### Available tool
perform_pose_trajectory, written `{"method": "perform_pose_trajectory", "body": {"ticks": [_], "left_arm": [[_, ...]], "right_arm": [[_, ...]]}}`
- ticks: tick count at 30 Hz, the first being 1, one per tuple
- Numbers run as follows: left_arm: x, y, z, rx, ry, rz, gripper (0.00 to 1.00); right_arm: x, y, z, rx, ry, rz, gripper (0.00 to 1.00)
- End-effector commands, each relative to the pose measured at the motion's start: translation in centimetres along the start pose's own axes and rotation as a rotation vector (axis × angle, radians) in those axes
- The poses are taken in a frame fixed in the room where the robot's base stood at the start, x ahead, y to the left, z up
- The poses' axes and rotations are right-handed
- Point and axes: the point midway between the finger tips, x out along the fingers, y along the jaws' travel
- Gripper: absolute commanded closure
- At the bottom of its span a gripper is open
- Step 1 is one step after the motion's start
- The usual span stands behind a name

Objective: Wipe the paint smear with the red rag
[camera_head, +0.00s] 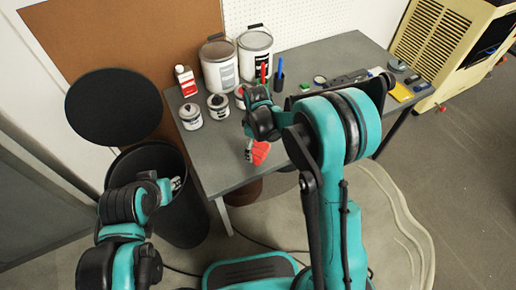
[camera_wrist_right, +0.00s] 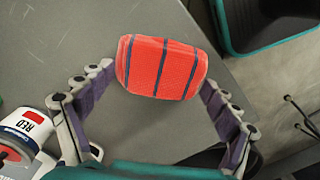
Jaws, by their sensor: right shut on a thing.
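The red rag (camera_head: 260,152) is a small folded red pad with dark blue stripes; it fills the middle of the right wrist view (camera_wrist_right: 160,66). My right gripper (camera_head: 250,152) is shut on the rag, one finger on each side of it, over the front part of the grey table (camera_head: 212,165). I cannot tell whether the rag touches the table top. My left gripper (camera_head: 176,184) is at the lower left, over the black bin; its fingers are mostly hidden. I cannot make out a paint smear in either view.
Paint cans (camera_head: 219,64) and a red-and-white bottle (camera_head: 186,80) stand at the table's back left. A can with a red label (camera_wrist_right: 30,125) is close to my right gripper. Small tools (camera_head: 345,77) lie at the right. The black bin (camera_head: 180,222) stands left of the table.

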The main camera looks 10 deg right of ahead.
Motion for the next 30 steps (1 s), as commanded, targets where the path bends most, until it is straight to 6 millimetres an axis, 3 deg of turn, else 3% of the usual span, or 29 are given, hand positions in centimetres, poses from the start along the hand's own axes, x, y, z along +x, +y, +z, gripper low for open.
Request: {"method": "perform_pose_trajectory", "body": {"ticks": [13, 30], "left_arm": [[-2.4, 0.0, -1.7, 0.000, 0.000, 0.000, 0.67], [-2.5, 0.0, -1.8, 0.000, 0.000, 0.000, 0.67]], "right_arm": [[-4.2, -0.3, -0.6, 0.006, 0.000, 0.000, 0.38], [-4.5, -0.3, -0.7, 0.007, 0.000, 0.000, 0.38]]}}
